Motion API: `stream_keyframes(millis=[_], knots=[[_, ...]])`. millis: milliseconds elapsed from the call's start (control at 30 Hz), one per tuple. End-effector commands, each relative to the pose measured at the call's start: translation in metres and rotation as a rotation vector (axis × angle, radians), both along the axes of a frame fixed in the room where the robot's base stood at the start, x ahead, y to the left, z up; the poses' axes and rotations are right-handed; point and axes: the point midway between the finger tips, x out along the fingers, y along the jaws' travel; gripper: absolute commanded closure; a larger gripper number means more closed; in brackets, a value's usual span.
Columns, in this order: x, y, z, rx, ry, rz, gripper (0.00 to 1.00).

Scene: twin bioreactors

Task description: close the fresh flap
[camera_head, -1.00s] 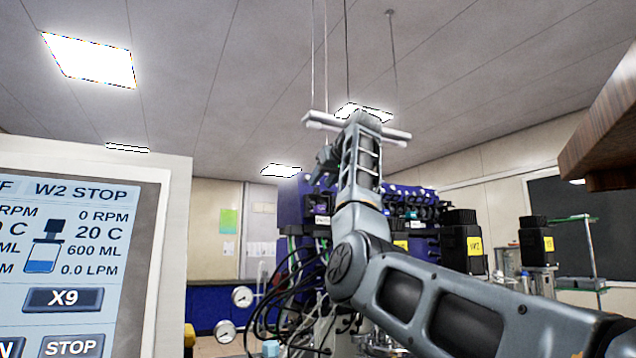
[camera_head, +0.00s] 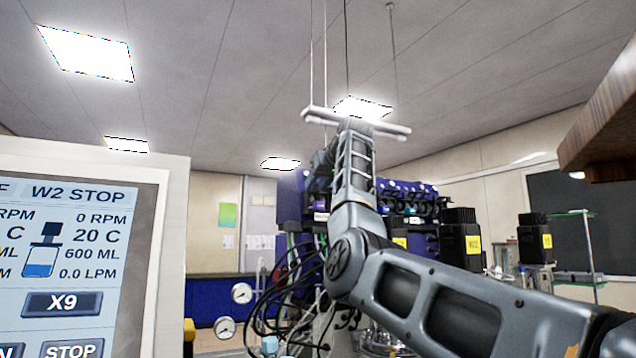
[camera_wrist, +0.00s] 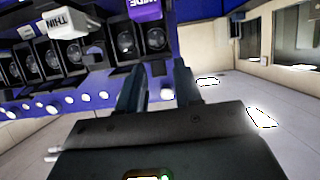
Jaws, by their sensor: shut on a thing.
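In the wrist view the two dark fingers of my gripper (camera_wrist: 160,76) stand a small gap apart, in front of the blue pump unit (camera_wrist: 70,20). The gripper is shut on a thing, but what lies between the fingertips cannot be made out. Just beyond the fingertips hangs a purple part (camera_wrist: 146,9) with white lettering. In the head view my arm hides much of the blue unit (camera_head: 292,205).
Black pump heads (camera_wrist: 154,38) line the unit in a row. In the head view a control screen (camera_head: 75,260) fills the lower left. Cables and hoses (camera_head: 290,295) hang below the unit. A brown wooden edge (camera_head: 605,125) juts in at upper right.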

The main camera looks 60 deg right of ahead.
Motion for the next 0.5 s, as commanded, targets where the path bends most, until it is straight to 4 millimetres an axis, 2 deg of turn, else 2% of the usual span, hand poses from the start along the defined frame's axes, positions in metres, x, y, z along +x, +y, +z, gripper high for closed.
stream_keyframes(millis=[267,500], knots=[[-0.001,0.001,-0.003,-0.019,-0.032,0.000,0.96],[-0.003,0.002,-0.012,-0.090,-0.148,0.000,0.96]])
